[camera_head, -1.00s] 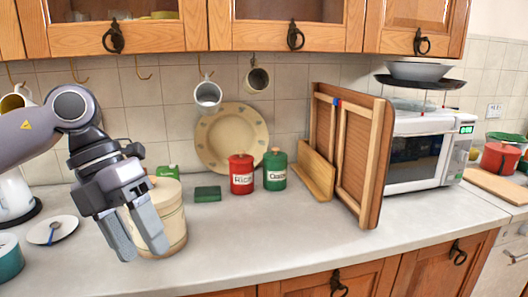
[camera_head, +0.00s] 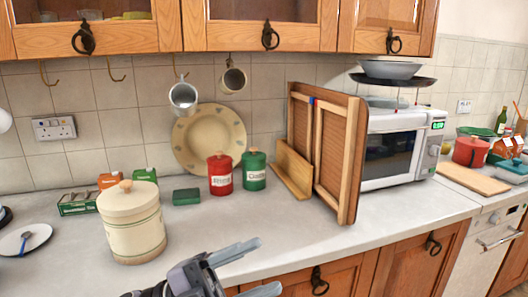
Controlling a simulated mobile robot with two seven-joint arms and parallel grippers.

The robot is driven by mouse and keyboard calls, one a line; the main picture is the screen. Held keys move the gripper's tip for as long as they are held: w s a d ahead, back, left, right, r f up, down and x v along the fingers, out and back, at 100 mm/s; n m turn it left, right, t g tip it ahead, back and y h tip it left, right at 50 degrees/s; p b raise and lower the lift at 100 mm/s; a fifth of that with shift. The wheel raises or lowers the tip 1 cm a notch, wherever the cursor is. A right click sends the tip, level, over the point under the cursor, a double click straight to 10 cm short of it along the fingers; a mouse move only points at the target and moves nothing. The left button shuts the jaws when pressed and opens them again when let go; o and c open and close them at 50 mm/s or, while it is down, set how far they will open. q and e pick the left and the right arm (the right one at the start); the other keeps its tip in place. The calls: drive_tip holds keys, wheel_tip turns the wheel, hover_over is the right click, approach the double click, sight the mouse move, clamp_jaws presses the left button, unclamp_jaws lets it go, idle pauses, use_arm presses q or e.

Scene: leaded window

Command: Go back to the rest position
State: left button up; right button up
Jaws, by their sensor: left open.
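My left gripper (camera_head: 252,268) is open and empty at the bottom of the head view, in front of the counter edge. Its fingers point right. The cream lidded canister (camera_head: 133,225) stands upright on the counter, up and left of the gripper and apart from it. My right gripper is not in view.
The counter (camera_head: 250,228) holds a red tin (camera_head: 220,175), a green tin (camera_head: 253,171), a green block (camera_head: 186,197), a wooden shuttered panel (camera_head: 333,155) and a microwave (camera_head: 390,158). A plate (camera_head: 209,139) leans on the wall. Mugs hang under the cupboards. The middle front counter is clear.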

use_arm(q)
drive_tip(key=w+a+f+n+t+y, duration=0.2)
drive_tip(key=a+f+n+t+y, duration=0.4)
drive_tip(key=f+n, duration=0.35)
drive_tip(key=w+a+f+n+t+y, duration=0.1)
drive_tip(key=a+f+n+t+y, duration=0.2)
drive_tip(key=f+n+t+y, duration=0.65)
drive_tip(key=s+a+f+n+g+y, duration=0.2)
drive_tip(key=s+a+f+n+g, duration=0.1)
drive_tip(key=s+f, duration=0.4)
drive_tip(key=s+a+f+n+g+y, duration=0.3)
drive_tip(key=s+a+f+n+g, duration=0.1)
drive_tip(key=f, duration=0.7)
drive_tip(key=s+a+g, duration=0.1)
drive_tip(key=s+a, duration=0.1)
drive_tip(key=s, duration=0.1)
drive_tip(key=shift+s+a+n, duration=0.25)
drive_tip(key=shift+s+n, duration=0.05)
drive_tip(key=shift+s, duration=0.05)
